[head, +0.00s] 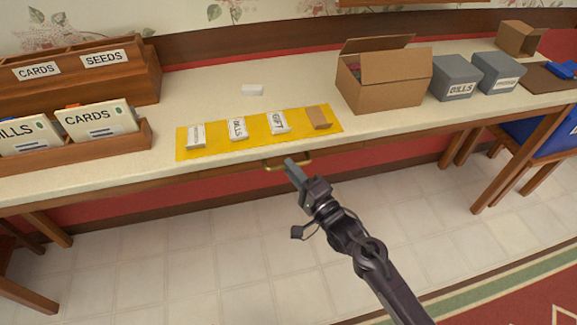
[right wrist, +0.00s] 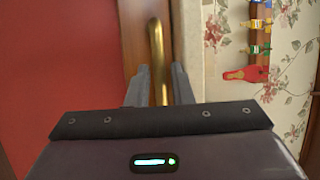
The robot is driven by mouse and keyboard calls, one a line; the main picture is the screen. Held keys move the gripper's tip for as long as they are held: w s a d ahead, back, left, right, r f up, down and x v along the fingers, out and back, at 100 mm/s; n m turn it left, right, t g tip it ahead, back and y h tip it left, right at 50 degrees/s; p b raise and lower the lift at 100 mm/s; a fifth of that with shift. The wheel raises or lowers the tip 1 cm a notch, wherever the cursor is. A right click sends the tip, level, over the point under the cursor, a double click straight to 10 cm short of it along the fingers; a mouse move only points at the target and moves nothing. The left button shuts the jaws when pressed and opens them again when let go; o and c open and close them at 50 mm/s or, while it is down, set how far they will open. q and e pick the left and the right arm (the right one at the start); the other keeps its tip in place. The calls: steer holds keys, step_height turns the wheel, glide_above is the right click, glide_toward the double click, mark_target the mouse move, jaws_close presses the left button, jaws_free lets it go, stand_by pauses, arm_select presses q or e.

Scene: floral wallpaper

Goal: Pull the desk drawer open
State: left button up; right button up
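A brass drawer handle (head: 300,163) sits on the drawer front below the yellow mat. The drawer looks flush with the desk front. My right gripper (head: 291,164) reaches the handle from the front and partly covers it in the head view. In the right wrist view, the brass handle (right wrist: 157,50) runs between the two fingers of my right gripper (right wrist: 160,85). The fingers stand apart, with narrow gaps beside the bar. My left gripper is not in view.
A yellow mat (head: 259,127) with several small packets lies above the drawer. Wooden racks (head: 80,75) of cards and seeds stand at left. An open cardboard box (head: 395,80) and grey bins (head: 455,78) stand at right. The tiled floor before the desk is clear.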

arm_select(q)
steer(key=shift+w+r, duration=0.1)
arm_select(e)
steer(key=shift+x, duration=0.9)
jaws_close()
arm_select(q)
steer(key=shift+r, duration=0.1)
arm_select(e)
steer(key=shift+s, duration=0.1)
